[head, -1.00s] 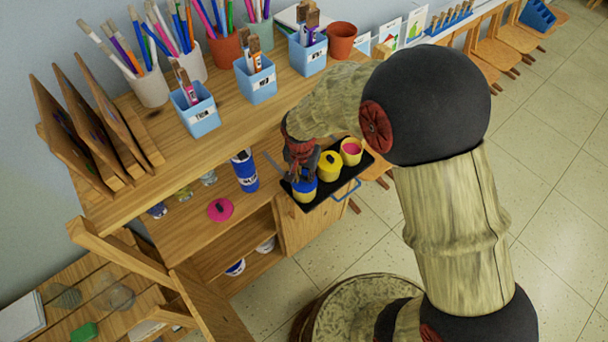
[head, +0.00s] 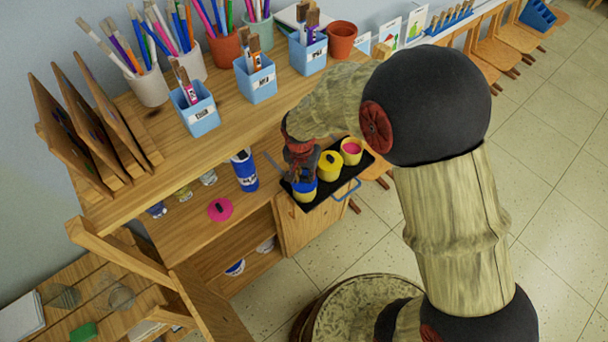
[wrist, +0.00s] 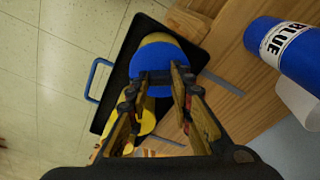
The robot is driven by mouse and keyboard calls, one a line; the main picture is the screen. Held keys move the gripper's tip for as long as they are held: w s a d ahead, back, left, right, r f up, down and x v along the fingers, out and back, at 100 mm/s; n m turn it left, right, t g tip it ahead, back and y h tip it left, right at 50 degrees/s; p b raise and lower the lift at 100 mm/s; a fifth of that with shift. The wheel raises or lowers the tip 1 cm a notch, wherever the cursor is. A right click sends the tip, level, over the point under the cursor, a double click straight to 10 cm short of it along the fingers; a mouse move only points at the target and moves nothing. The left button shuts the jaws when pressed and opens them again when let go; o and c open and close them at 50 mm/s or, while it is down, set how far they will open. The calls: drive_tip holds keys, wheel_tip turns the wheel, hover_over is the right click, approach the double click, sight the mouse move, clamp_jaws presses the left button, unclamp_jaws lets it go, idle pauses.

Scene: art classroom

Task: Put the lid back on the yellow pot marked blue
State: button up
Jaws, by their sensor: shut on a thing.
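My gripper (head: 302,172) is shut on the blue lid (wrist: 166,58), pinching it from above. The lid covers most of the opening of a yellow pot (head: 304,197) at the near left end of the black tray (head: 324,200). In the wrist view a strip of the pot (wrist: 155,38) shows past one edge of the lid. I cannot tell whether the lid rests on the rim or is just above it.
A yellow-lidded pot (head: 330,163) and an open pot of pink paint (head: 351,148) share the tray. A pink lid (head: 220,209) and a blue bottle (head: 245,171) are on the shelf left of it. Brush holders (head: 197,112) line the upper shelf.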

idle(0.4)
drive_tip(key=o, duration=1)
drive_tip(key=shift+o, duration=0.5)
drive_tip(key=o, duration=0.4)
drive_tip(key=shift+c, duration=0.2)
drive_tip(key=shift+r+p, duration=2.05)
drive_tip(key=shift+r, duration=1.45)
drive_tip(key=shift+c, duration=0.6)
